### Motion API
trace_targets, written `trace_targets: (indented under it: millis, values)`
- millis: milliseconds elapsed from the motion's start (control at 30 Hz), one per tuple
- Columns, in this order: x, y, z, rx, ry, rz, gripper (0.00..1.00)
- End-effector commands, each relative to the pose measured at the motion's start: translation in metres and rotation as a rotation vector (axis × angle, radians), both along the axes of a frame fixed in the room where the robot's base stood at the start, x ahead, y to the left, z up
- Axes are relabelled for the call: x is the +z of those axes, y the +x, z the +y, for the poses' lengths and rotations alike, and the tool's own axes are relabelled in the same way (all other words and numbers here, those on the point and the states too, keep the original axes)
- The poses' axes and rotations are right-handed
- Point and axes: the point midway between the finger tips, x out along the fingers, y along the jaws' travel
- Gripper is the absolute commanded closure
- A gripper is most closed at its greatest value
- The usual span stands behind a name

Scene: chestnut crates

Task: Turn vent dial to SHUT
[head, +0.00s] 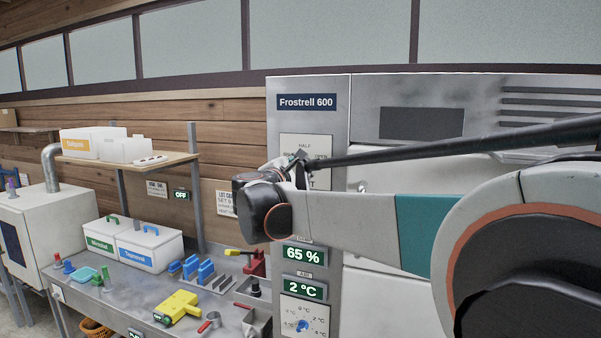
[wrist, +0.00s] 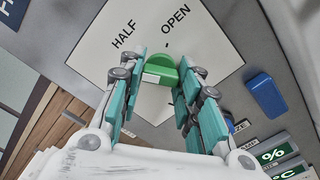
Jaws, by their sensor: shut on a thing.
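The green vent dial (wrist: 163,72) sits on a white panel (wrist: 205,48) in the wrist view. HALF and OPEN are printed on the panel above it. The SHUT mark is not readable, and I cannot tell exactly where the dial points. My gripper (wrist: 161,77) has its teal-padded fingers on both sides of the dial and is shut on it. In the head view my arm hides the dial and most of the panel (head: 305,143), on the front of the Frostrell 600 cabinet.
Below the panel are the 65 % display (head: 303,255), the 2 °C display (head: 304,288) and a temperature dial (head: 302,326).

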Motion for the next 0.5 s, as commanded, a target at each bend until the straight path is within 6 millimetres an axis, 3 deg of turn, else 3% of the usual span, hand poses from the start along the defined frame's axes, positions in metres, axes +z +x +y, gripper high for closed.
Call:
trace_targets:
  millis: [500]
  values:
    - [-0.0032, -0.0008, -0.0003, 0.001, -0.368, 0.136, 0.93]
